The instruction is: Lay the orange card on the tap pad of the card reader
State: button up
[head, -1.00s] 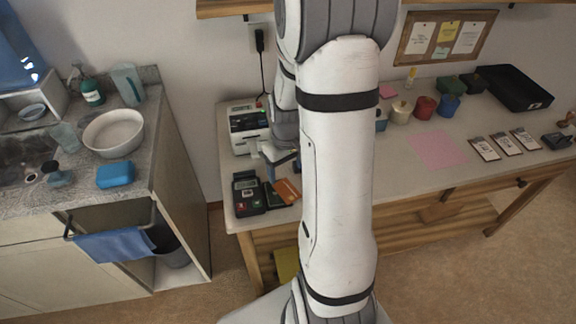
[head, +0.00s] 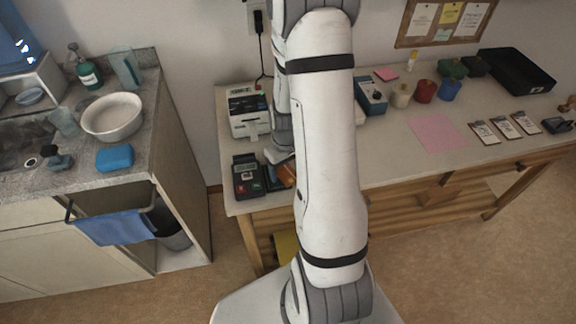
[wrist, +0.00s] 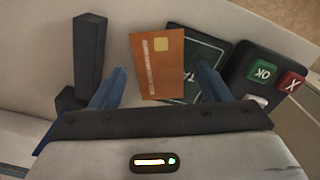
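The orange card (wrist: 157,62) shows in the wrist view between my two blue fingers, with a gap on each side. It overlaps the left part of the dark tap pad (wrist: 197,55), hiding some of its lettering; I cannot tell how flat it lies. The card reader (wrist: 262,78) with green and red keys is right of the pad. In the head view the reader (head: 247,176) stands at the table's left front, and the card (head: 287,173) is partly hidden by my arm. My gripper (wrist: 158,84) is open above the card.
A dark upright piece (wrist: 90,50) stands near my left finger in the wrist view. In the head view, a white printer (head: 246,112) stands behind the reader. A pink sheet (head: 436,133), cups and several tagged cards lie to the right.

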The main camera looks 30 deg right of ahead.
jog(key=c, duration=0.9)
jog(key=shift+w+a, duration=0.2)
jog(key=shift+a, duration=0.55)
jog(key=shift+w+a, duration=0.15)
jog(key=shift+a, duration=0.55)
jog(key=o, duration=1)
jog(key=shift+d, duration=0.1)
jog(key=shift+w+r, duration=0.1)
jog(key=shift+r, duration=0.15)
notch_tip(320, 180, up, 7)
jog(key=shift+r, duration=0.15)
